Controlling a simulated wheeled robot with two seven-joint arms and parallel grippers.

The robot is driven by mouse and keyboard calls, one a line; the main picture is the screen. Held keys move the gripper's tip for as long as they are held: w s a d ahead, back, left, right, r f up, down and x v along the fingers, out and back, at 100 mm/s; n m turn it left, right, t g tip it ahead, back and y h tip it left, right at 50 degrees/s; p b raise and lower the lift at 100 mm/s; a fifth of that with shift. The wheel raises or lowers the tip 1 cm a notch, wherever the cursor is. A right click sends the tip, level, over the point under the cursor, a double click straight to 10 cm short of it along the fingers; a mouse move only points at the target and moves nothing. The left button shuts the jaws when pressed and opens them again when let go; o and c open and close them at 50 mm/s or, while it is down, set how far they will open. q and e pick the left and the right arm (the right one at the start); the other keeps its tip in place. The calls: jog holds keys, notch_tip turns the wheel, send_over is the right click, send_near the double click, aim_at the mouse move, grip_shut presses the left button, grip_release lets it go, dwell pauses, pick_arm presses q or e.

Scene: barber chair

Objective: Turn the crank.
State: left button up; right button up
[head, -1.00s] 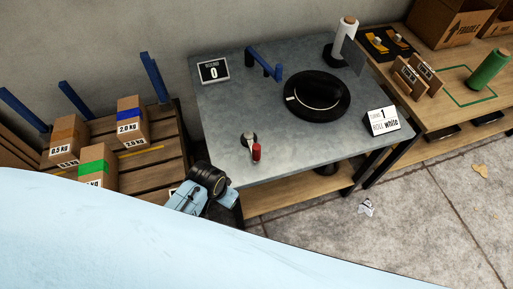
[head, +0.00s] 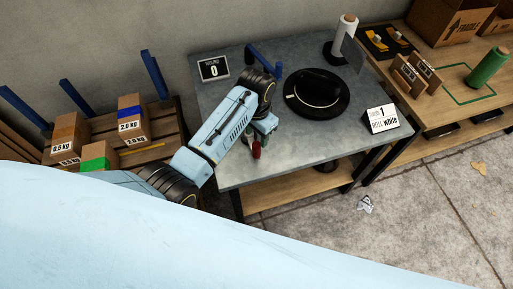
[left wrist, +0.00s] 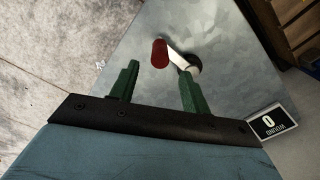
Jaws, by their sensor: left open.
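The crank has a red handle (head: 256,150) on a short metal arm, mounted at the front left of the grey table. In the left wrist view the red handle (left wrist: 160,53) stands just beyond the fingertips, with the metal arm (left wrist: 182,60) running to a dark round hub (left wrist: 192,64). My left gripper (left wrist: 158,66) is open, its two green fingers apart and nothing held between them. In the head view my left gripper (head: 259,131) is over the crank, and my arm hides the hub. My right gripper is not in view.
A black round turntable with a black hat-like top (head: 317,93) sits right of the crank. A blue bracket (head: 263,60) stands behind my arm. A counter sign (head: 214,69) reads 0. A card (head: 382,119) reads "turns 1, roll white". A white roll (head: 345,30) stands at the back.

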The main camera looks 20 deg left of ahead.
aim_at(257, 144)
pick_arm(q)
notch_tip(257, 144, down, 8)
jog(key=shift+f+b, duration=0.1)
jog(key=shift+b, duration=0.8)
grip_shut()
